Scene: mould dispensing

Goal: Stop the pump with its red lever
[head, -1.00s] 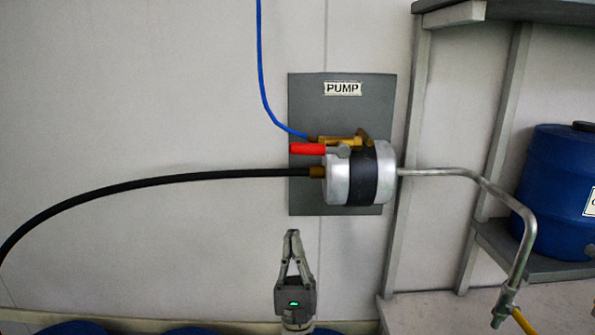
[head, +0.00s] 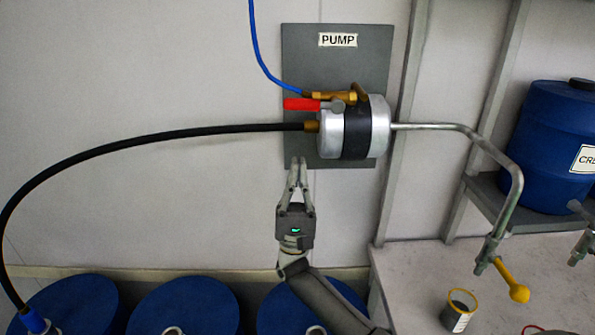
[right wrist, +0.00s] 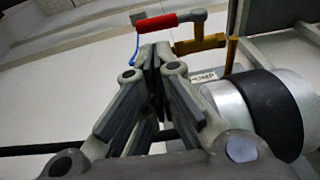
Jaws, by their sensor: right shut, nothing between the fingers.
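The silver pump (head: 336,133) with a black band is mounted on a grey wall plate labelled PUMP. Its red lever (head: 301,104) points left, roughly level, on the brass fitting at the pump's top left. My right gripper (head: 298,162) is shut and empty, pointing up, below the lever and just below the black hose. In the right wrist view the closed fingers (right wrist: 157,62) stand in front of the wall, with the red lever (right wrist: 156,23) beyond their tips and the pump (right wrist: 262,110) to the right. My left gripper is not in view.
A black hose (head: 160,136) runs left from the pump, and a blue line (head: 262,58) comes down to it. A metal pipe (head: 460,128) leads right to a yellow-tipped outlet above a bench (head: 420,268) with a small cup (head: 459,308). Blue drums (head: 185,303) stand below.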

